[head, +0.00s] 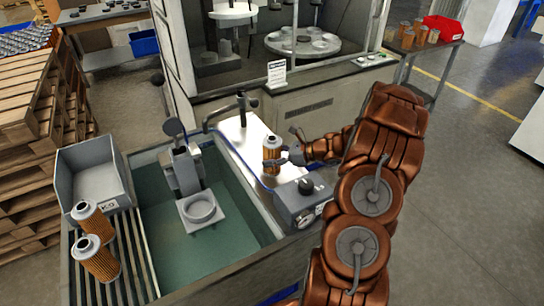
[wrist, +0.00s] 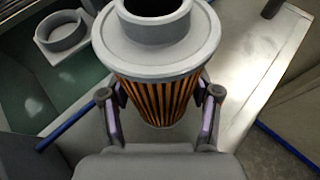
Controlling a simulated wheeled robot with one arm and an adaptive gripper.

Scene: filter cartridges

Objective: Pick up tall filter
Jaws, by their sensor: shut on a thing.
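A filter (head: 271,156) with an orange pleated body and grey end caps stands upright at the white ledge beside the sink. My gripper (head: 284,155) is shut on it from the right in the head view. In the wrist view the filter (wrist: 155,75) fills the middle, its wide grey top cap and dark hole facing the camera. The fingers of my gripper (wrist: 160,112) press on both sides of its pleated body. I cannot tell whether its base touches the ledge. Two more orange filters, one upper (head: 90,220) and one lower (head: 97,257), stand on the slatted rack at left.
A grey bin (head: 97,178) sits behind the rack. A fixture with a grey ring (head: 199,208) stands in the green sink (head: 222,247). A grey box with a black knob (head: 306,200) is close below my gripper. More filters stand beside a red bin (head: 443,28).

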